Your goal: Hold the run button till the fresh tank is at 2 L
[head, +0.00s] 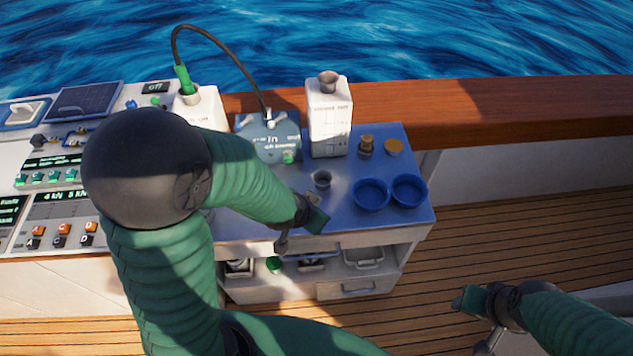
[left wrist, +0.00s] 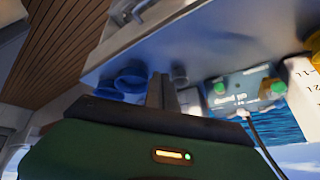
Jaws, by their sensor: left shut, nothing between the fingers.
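A blue-grey control box (head: 268,138) with a small display and a green button (head: 288,157) stands at the back of the blue worktop. In the left wrist view the box (left wrist: 243,97) is tilted, with green parts on its face. White tanks stand either side of it: a left one (head: 203,112) with a green hose fitting, and a right one (head: 329,118). Their labels and the display are too small to read surely. My left gripper (head: 314,219) is shut and empty near the worktop's front edge, apart from the button. My right gripper (head: 467,299) hangs over the deck; its jaws are unclear.
Two blue bowls (head: 371,193) (head: 408,190), a metal cup (head: 321,179) and brass fittings (head: 366,146) sit on the worktop. A black hose (head: 222,54) arches above the box. An instrument console (head: 62,207) is at left. Open deck (head: 530,230) lies right.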

